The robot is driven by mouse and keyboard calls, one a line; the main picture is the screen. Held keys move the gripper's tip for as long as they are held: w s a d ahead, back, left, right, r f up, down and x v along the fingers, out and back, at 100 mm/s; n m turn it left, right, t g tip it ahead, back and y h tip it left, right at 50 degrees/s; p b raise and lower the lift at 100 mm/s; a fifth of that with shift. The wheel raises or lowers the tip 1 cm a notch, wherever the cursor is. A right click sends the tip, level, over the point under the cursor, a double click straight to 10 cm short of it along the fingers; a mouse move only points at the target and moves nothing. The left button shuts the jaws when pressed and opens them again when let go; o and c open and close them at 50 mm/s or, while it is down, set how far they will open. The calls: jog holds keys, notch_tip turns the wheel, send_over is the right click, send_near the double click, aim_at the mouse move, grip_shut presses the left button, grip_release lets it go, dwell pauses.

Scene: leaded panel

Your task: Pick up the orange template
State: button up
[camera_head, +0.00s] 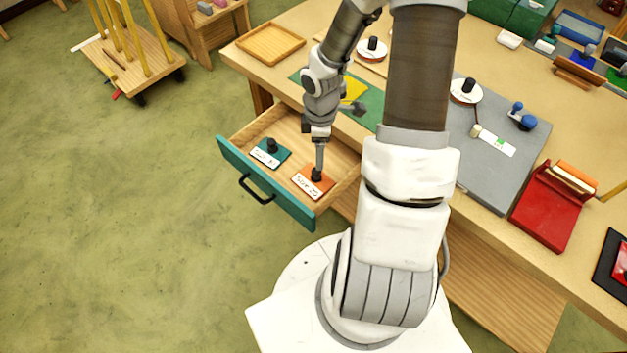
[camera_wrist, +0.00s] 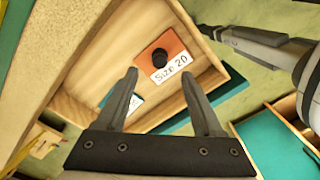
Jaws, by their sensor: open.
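The orange template (camera_head: 322,181) lies flat in the open drawer (camera_head: 240,137), at its right side in the head view. It has a black knob and a white label reading "Size 20". In the wrist view the orange template (camera_wrist: 172,45) shows beyond my fingertips, slightly right of centre. My gripper (camera_wrist: 160,76) is open, with nothing between its fingers. In the head view my gripper (camera_head: 318,168) is over the template and hides part of its knob. In the wrist view the knob (camera_wrist: 160,58) stands clear of both fingers.
The drawer's wooden walls and teal front surround both. The workbench (camera_head: 290,52) above holds a green mat, a grey board (camera_head: 490,165) and a red stand (camera_head: 550,212).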

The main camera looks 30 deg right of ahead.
aim_at(316, 171)
notch_tip(316, 171, down, 4)
jog(key=shift+r+b, duration=0.15)
jog(key=shift+b, duration=0.15)
jog(key=shift+w+a+f+b, duration=0.1)
jog(key=shift+a+f+b, duration=0.1)
jog(key=shift+f, duration=0.7)
jog(key=shift+w+a+f+b, duration=0.1)
jog(key=shift+f+b, duration=0.1)
jog(key=shift+f, duration=0.7)
jog(key=shift+a+f+b, duration=0.1)
jog(key=shift+f+b, duration=0.1)
jog(key=shift+f, duration=0.7)
grip_shut()
